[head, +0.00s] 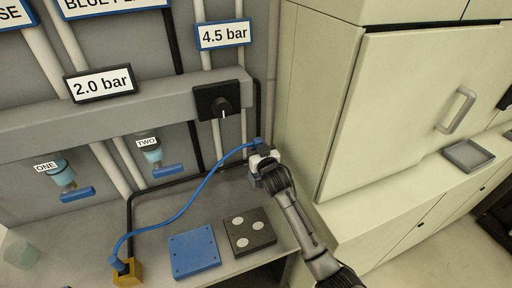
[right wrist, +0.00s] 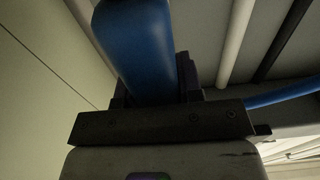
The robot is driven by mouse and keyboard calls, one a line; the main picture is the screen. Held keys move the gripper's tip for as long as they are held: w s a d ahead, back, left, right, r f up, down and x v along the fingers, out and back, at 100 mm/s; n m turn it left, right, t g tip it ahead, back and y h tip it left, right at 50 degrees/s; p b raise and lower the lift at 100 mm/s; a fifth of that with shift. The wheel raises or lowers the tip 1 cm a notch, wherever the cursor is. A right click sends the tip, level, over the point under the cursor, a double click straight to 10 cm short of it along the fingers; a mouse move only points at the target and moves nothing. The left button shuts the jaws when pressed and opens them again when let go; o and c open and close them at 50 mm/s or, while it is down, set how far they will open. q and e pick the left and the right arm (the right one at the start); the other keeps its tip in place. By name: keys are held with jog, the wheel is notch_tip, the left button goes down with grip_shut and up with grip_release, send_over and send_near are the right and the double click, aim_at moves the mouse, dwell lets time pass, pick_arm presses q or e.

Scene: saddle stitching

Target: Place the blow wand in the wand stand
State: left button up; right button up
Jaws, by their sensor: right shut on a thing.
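My right gripper (head: 264,158) is near the middle of the head view, above the right end of the grey bench. It is shut on the blue blow wand (right wrist: 135,45), whose thick rounded blue body fills the upper part of the right wrist view. In the head view the wand is mostly hidden by the gripper. A blue hose (head: 188,203) runs from it down left to a yellow block (head: 127,273) at the bench's front left. I cannot tell for sure which piece is the wand stand. My left gripper is not in view.
A blue plate (head: 194,251) and a black block with white discs (head: 250,232) lie on the bench. Blue-handled valves (head: 77,193) and a black knob box (head: 219,100) are on the wall. A pale cabinet (head: 410,110) stands right, with a grey tray (head: 468,155) on its ledge.

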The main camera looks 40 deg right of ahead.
jog(key=shift+w+r, duration=0.1)
jog(key=shift+r, duration=0.05)
jog(key=shift+f, duration=0.2)
jog(key=o, duration=1)
jog(key=shift+s+r, duration=0.2)
jog(key=shift+s, duration=0.1)
jog(key=p+v, duration=0.1)
jog(key=v, duration=1)
jog(key=shift+s, duration=0.25)
